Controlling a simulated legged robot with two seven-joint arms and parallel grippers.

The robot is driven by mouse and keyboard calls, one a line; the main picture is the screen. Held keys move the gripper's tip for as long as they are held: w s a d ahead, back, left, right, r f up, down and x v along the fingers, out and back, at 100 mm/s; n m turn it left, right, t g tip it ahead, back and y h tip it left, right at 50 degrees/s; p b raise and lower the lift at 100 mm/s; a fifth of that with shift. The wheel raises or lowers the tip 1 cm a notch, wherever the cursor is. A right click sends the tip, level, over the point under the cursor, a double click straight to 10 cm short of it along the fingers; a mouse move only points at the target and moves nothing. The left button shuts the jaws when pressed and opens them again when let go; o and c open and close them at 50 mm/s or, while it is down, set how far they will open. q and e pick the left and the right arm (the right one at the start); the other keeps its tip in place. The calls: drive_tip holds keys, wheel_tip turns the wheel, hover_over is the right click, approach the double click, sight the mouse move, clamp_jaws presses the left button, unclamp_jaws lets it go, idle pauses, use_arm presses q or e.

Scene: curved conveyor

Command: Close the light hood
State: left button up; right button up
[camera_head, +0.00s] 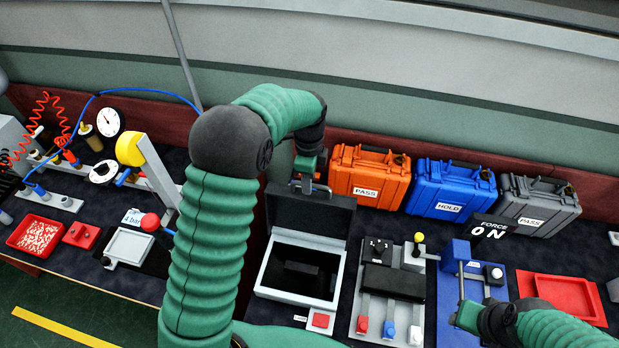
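The light hood is the dark lid (312,211) of a grey-rimmed box (262,291) in the middle of the bench. The lid stands raised at the back of the box, so the dark inside shows. My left gripper (308,187) is at the lid's top edge, beside a small metal part that looks like a handle. Whether its fingers are closed on that part is too small to tell. My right gripper (466,317) is low at the right, by a blue fixture (450,289); its fingers are unclear.
Orange (369,175), blue (452,191) and grey (537,206) cases stand along the back. A lever panel (391,316) is right of the box. A red tray (558,294) lies at the far right. Gauges (109,122) and a red parts tray (36,236) are left.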

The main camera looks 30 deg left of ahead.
use_arm(q)
drive_tip(key=shift+s+d+r, duration=0.1)
drive_tip(key=shift+s, duration=0.05)
drive_tip(key=c, duration=0.4)
drive_tip(key=shift+d, duration=0.3)
clamp_jaws()
idle(0.3)
